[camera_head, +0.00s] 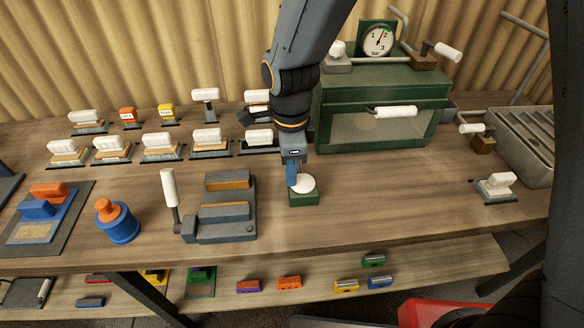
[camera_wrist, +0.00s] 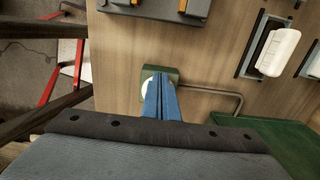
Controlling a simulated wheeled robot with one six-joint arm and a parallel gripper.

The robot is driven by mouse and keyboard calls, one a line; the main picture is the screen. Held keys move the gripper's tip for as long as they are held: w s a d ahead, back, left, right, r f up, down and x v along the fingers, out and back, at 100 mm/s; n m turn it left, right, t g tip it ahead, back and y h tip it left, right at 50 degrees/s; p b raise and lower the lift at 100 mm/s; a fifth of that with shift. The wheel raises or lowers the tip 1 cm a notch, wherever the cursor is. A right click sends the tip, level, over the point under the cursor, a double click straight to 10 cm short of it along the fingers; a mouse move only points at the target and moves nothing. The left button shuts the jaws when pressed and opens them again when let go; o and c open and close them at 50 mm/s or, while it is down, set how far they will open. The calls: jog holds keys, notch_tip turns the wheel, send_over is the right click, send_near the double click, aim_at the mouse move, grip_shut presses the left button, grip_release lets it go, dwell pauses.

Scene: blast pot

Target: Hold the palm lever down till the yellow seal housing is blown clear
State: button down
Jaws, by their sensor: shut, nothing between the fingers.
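The palm lever is a round white pad (camera_head: 306,183) on a small green block (camera_head: 304,199) at the bench front, right of centre. My gripper (camera_head: 291,184) points down at the pad's left side, its blue fingers together with nothing between them. In the wrist view the shut fingers (camera_wrist: 162,100) overlap the white pad (camera_wrist: 147,88) and green block (camera_wrist: 158,71). They look in contact, but I cannot tell how far the pad is pressed. The green blast cabinet (camera_head: 335,116) stands behind, its window (camera_head: 400,132) showing only a pale yellowish patch; I cannot make out the seal housing.
A pressure gauge (camera_head: 378,39) tops the cabinet. A grey fixture with a white upright handle (camera_head: 169,188) and a blue pot with an orange knob (camera_head: 117,222) stand left. White-handled pieces line the back. A metal tray (camera_head: 530,150) is right. Bench between pad and tray is mostly clear.

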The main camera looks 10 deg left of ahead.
jog(key=shift+s+d+f, duration=0.15)
jog(key=shift+s+f, duration=0.05)
jog(key=shift+f, duration=0.05)
dwell(0.7)
jog(key=shift+r+p, duration=0.5)
jog(key=shift+p, duration=0.1)
notch_tip(320, 180, up, 14)
jog(key=shift+w+f+p, duration=0.2)
jog(key=shift+f+p, duration=0.05)
jog(key=shift+p, duration=0.05)
jog(key=s+d+f+n, duration=0.1)
jog(key=d+f+n, duration=0.2)
jog(key=d+n, duration=0.2)
jog(key=s+d+f+n+t+b, duration=0.1)
jog(key=d+f+n, duration=0.2)
jog(key=d, duration=0.9)
jog(key=d+f+n+b, duration=0.1)
jog(key=d+f+n, duration=0.2)
jog(key=d+n, duration=0.4)
jog(key=shift+s+d+f, duration=0.15)
jog(key=shift+s+d, duration=0.25)
jog(key=shift+d, duration=0.35)
